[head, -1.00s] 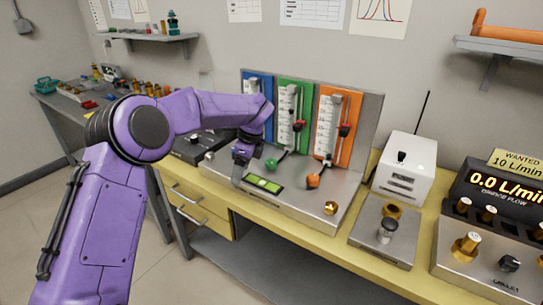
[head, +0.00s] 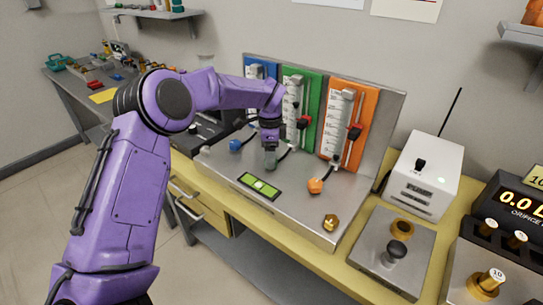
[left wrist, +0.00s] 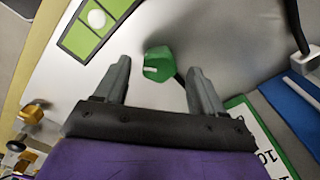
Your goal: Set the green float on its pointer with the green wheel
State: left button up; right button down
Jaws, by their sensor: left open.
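The green wheel (left wrist: 158,64) lies ahead of and between the two open fingers of my left gripper (left wrist: 160,82) in the left wrist view; nothing is held. In the head view my left gripper (head: 270,160) points down in front of the green panel (head: 308,112) and hides the green wheel. The green panel carries a white scale (head: 292,105) and a red pointer (head: 303,122) on a rod at its right. The green float cannot be made out in the tube. My right gripper is not in view.
The blue wheel (head: 235,145) and orange wheel (head: 315,186) stand on either side. A green level (head: 259,186) lies in front on the metal base, with a brass knob (head: 330,222) at the right. A white box (head: 423,172) stands farther right.

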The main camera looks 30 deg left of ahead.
pick_arm(q)
jog(key=shift+d+f, duration=0.1)
jog(key=shift+f, duration=0.85)
jog(key=c, duration=1)
jog(key=shift+c, duration=0.2)
jog(key=shift+m, duration=0.4)
